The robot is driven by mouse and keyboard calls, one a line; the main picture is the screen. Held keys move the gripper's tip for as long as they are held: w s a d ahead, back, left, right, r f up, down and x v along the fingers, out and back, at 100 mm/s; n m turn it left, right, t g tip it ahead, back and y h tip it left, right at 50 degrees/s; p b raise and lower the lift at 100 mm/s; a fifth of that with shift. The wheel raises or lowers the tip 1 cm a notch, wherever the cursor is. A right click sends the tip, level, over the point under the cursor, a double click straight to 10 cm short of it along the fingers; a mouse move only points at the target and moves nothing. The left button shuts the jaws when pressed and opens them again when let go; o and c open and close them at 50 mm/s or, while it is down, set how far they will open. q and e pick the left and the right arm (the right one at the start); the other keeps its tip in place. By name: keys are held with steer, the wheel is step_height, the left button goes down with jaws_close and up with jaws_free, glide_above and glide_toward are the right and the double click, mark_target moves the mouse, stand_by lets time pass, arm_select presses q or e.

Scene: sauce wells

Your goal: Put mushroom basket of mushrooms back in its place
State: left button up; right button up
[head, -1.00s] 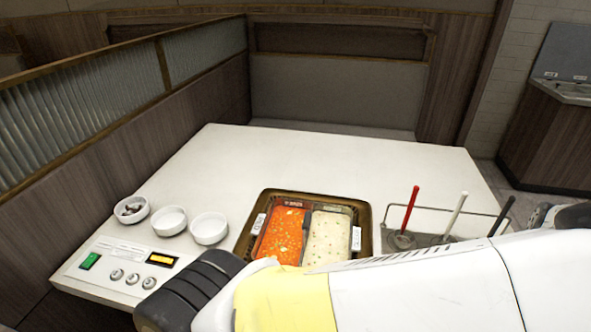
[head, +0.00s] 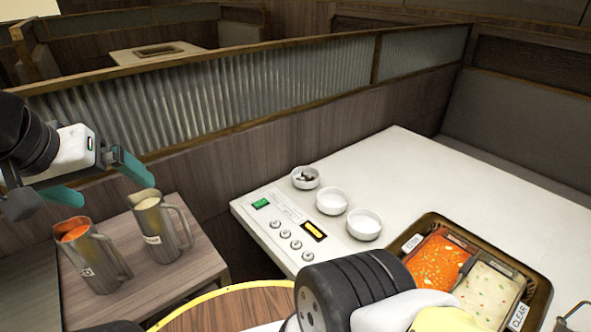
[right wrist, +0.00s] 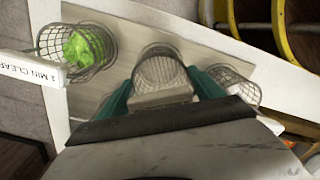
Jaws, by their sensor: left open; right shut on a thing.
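In the right wrist view my right gripper (right wrist: 160,84) has its green fingers shut on the pale handle block (right wrist: 163,98) of a wire basket (right wrist: 160,69). This basket stands between two other wire baskets, over a pale panel. I cannot make out whether it holds mushrooms. The left basket (right wrist: 84,47) holds green leaves and has a white handle marked "1 MIN CLEAR". The right basket (right wrist: 236,85) is partly hidden by a finger. In the head view my left gripper (head: 97,180) is open and empty near the metal pitchers. My right gripper is outside the head view.
Pitchers with orange (head: 92,258) and whitish (head: 160,226) liquid stand on a side table. Three small white bowls stand on the white table (head: 400,165); one (head: 306,177) holds dark pieces. A two-part pot (head: 538,298) holds red and white broth. Yellow rails (right wrist: 282,30) lie upper right.

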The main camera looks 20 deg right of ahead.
steer(key=shift+f, duration=0.25)
steer(key=o, duration=1.6)
steer(key=shift+r, duration=0.2)
steer(key=shift+r, duration=5.35)
